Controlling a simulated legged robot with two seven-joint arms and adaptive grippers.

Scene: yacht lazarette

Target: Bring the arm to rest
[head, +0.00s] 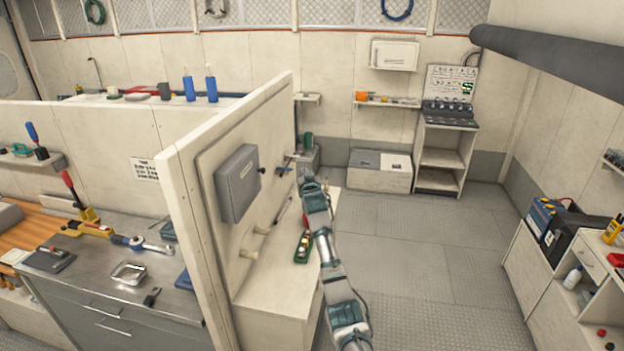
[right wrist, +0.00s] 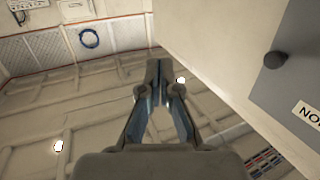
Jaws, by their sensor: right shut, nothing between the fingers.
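My right arm (head: 333,268) rises from the bottom centre of the head view and reaches forward beside the white partition, over the pale bench along its right side. Its far end is near the grey box (head: 237,183) on the partition; the fingertips are too small to make out there. In the right wrist view my right gripper (right wrist: 159,66) is shut and empty, its two fingers together. The grey box with a dark knob (right wrist: 290,65) is to its right, apart from the fingers. My left gripper is not in view.
A green tray (head: 303,247) of small items lies on the bench, close left of my arm. Wooden pegs (head: 247,254) and small fittings stick out from the partition. The grey floor (head: 415,250) to the right is clear. A cabinet with batteries (head: 560,230) stands far right.

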